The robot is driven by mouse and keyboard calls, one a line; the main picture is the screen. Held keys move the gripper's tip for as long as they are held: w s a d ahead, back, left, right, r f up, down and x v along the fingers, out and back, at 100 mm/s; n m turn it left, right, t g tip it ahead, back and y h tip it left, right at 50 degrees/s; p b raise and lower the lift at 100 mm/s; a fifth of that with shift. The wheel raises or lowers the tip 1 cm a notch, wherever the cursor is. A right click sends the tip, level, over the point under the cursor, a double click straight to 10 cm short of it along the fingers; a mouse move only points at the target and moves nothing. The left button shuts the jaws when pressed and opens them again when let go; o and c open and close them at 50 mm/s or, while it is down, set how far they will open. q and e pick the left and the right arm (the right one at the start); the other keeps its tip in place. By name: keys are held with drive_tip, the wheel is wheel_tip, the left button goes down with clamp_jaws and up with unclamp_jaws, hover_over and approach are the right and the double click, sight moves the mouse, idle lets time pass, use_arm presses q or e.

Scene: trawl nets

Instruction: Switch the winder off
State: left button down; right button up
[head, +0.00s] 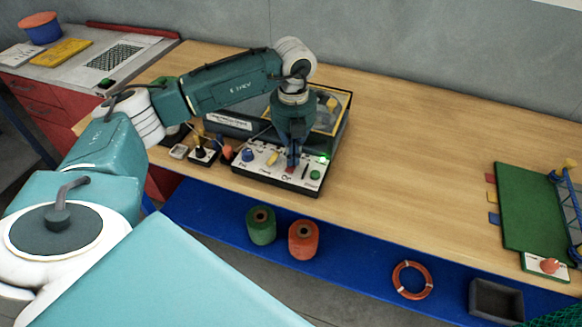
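The winder (242,122) is a dark machine with a yellow-edged clear cover, standing on the wooden bench. Its white control panel (262,178) faces me with a blue knob (248,155), a yellow lever (272,158), a red button (289,170) and a green button (315,175). A small green lamp (324,158) glows at the panel's upper right. My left gripper (292,162) points down over the panel, its fingers looking together, with the tips at the red button. I cannot tell whether they touch it. The gripper partly hides the cover and panel. My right gripper is not in view.
Small plugs and a socket box (203,156) with cables sit left of the panel. A green board (530,205) lies at the bench's right. Green (261,226) and orange (303,241) spools stand on the lower blue shelf. The middle of the bench is clear.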

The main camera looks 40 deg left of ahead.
use_arm(q)
drive_tip(key=shift+f, duration=0.25)
drive_tip(key=shift+s+r, duration=0.1)
drive_tip(key=shift+r, duration=0.05)
drive_tip(key=shift+r+p, duration=0.7)
drive_tip(key=shift+r, duration=0.15)
drive_tip(key=shift+r+p, duration=1.6)
drive_tip(key=shift+r, duration=1)
